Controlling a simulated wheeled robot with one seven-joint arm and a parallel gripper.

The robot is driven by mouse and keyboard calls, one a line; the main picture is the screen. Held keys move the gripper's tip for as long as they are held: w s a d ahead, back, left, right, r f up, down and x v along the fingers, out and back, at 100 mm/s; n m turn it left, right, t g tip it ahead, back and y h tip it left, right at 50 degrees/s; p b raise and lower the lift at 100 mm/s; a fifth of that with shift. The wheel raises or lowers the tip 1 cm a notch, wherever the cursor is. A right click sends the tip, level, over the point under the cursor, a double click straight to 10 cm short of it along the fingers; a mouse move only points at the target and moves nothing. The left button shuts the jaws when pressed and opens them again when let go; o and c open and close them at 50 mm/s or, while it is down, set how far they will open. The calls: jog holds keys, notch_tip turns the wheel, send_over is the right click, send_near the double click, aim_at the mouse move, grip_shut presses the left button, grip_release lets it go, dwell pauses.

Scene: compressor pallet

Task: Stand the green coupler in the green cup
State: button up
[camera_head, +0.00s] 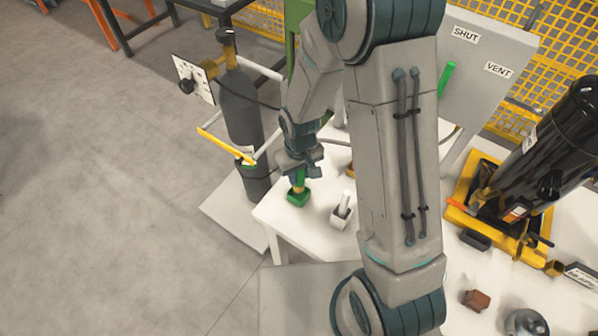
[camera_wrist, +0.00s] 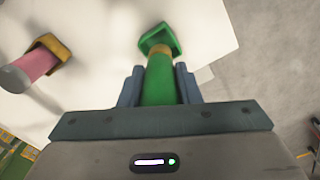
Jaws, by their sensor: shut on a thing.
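My gripper (camera_head: 299,172) is shut on the green coupler and points down over the left corner of the white table. In the wrist view the green coupler (camera_wrist: 160,82) sits between both fingers, with its brass-coloured end away from the palm. The green cup (camera_head: 298,198) stands on the table right below the gripper. In the wrist view the square rim of the green cup (camera_wrist: 158,36) shows just past the brass end. The brass end overlaps the cup's near side. I cannot tell whether it is inside the cup or just above it.
A white cup (camera_head: 341,217) holding a pale upright part stands close right of the green cup. A yellow cup (camera_wrist: 52,44) with a pink part is left in the wrist view. A dark gas cylinder (camera_head: 240,115) stands left of the white table (camera_head: 285,222).

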aim_at(299, 184)
jog(key=shift+f+b, duration=1.75)
jog(key=shift+f, duration=0.4)
jog(key=shift+f+b, duration=0.55)
jog(key=shift+f, duration=0.05)
jog(key=o, duration=1.2)
jog(key=shift+r, duration=0.1)
notch_tip(299, 184, up, 14)
jog(key=shift+f, duration=0.1)
jog(key=s+d+r+m+t, duration=0.1)
jog(key=s+d+r, duration=0.2)
jog(key=s+d, duration=0.1)
jog(key=s+d+r+m+t, duration=0.1)
jog(key=s+d+r+m, duration=0.1)
jog(key=s+d+r, duration=0.1)
jog(key=s+d+r+m+t, duration=0.1)
jog(key=s+d+r, duration=0.3)
jog(key=s, duration=0.1)
jog(key=shift+d+r+m, duration=0.2)
jog(key=shift+d+m, duration=0.1)
jog(key=shift+m, duration=0.1)
